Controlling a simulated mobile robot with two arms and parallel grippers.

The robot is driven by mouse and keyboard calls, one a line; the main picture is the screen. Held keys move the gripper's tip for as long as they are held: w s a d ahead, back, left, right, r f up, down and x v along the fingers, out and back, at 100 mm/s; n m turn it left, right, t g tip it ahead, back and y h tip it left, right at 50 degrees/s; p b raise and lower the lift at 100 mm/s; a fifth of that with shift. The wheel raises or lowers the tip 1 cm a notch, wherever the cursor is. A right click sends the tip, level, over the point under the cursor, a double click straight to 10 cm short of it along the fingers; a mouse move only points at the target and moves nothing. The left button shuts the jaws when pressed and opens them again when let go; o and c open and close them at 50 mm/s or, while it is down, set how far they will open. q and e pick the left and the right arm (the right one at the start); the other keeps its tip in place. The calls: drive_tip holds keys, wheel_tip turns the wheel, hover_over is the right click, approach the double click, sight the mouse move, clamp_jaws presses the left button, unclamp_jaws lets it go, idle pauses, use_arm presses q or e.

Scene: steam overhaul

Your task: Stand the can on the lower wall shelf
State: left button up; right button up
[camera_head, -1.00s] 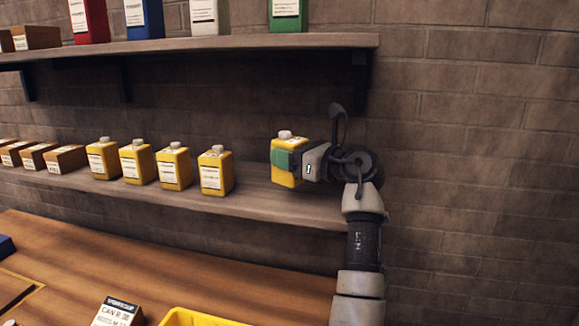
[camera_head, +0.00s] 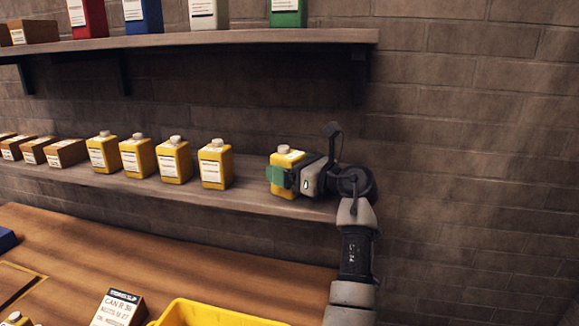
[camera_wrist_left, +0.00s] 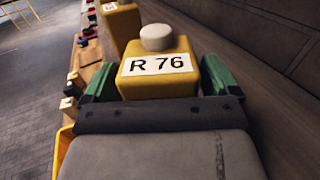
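A yellow can (camera_head: 291,158) with a pale cap is at the right end of the lower wall shelf (camera_head: 250,196). My left gripper (camera_head: 281,176) is around it, with a green finger across its near side. In the left wrist view the can (camera_wrist_left: 160,84) shows a label "R 76", and the green fingers of the left gripper (camera_wrist_left: 160,88) lie close against both its sides. The can looks upright, with its base at or just above the shelf board; the exact contact cannot be told. My right gripper is not in view.
Several yellow cans (camera_head: 215,165) and small brown boxes (camera_head: 66,153) stand in a row to the left, with a gap before the held can. An upper shelf (camera_head: 200,42) carries coloured containers.

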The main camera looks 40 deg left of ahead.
use_arm(q)
drive_tip(key=shift+r, duration=0.15)
drive_tip(key=shift+w+d, duration=0.1)
drive_tip(key=shift+d, duration=0.25)
drive_tip(key=d+b, duration=0.1)
drive_tip(key=d, duration=0.3)
drive_tip(key=d+b, duration=0.1)
drive_tip(key=d, duration=0.1)
drive_tip(key=shift+w+d+b, duration=0.25)
drive_tip(key=shift+w+b, duration=0.05)
drive_tip(key=shift+d, duration=0.15)
